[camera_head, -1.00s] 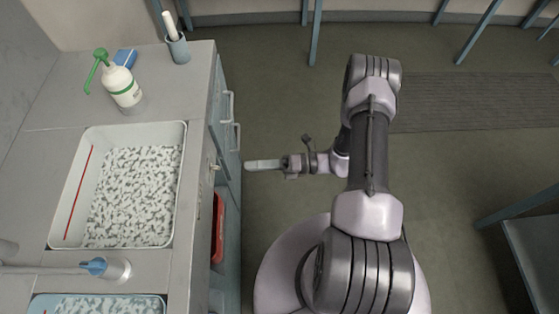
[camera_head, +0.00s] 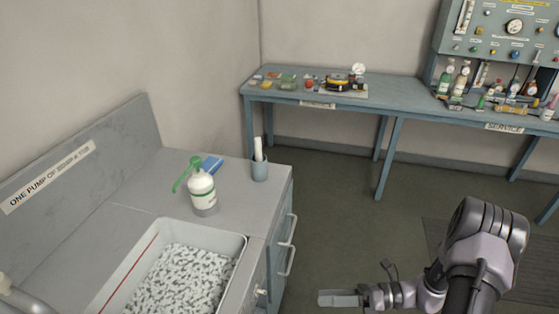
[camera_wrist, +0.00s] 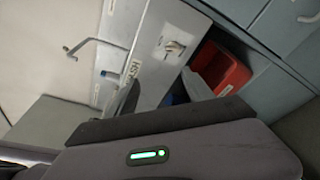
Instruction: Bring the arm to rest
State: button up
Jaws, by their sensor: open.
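My arm shows at the lower right of the head view, bent, with its big joint over the floor. My gripper (camera_head: 340,298) points left at the bottom of the head view, in front of the cabinet side and apart from it. It holds nothing that I can see. In the wrist view a dark finger (camera_wrist: 160,122) of it lies across the lower middle, over a grey body with a green light; the gap between the fingers is hard to make out there.
A counter (camera_head: 120,220) at left carries a filled tray (camera_head: 240,245), a green-topped pump bottle (camera_head: 202,188) and a cup (camera_head: 260,170). A service bench (camera_head: 400,103) stands along the back wall. A red bin (camera_wrist: 225,75) sits in the open cabinet. Floor between is clear.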

jog(key=s+a+r+n+t+h, duration=0.1)
jog(key=s+r+n+h, duration=0.3)
jog(key=r+n, duration=0.4)
jog(key=s+a+r+n+t+h, duration=0.1)
jog(key=s+a+r+n+h, duration=0.2)
jog(key=r+n, duration=0.6)
jog(key=s+a+r+n+t+h, duration=0.1)
jog(key=s+a+r+n+h, duration=0.1)
jog(key=s+r+n+h, duration=0.3)
notch_tip(320, 180, up, 7)
jog(key=n+h, duration=0.2)
jog(key=n, duration=0.2)
jog(key=shift+a+f, duration=0.2)
jog(key=shift+a, duration=0.2)
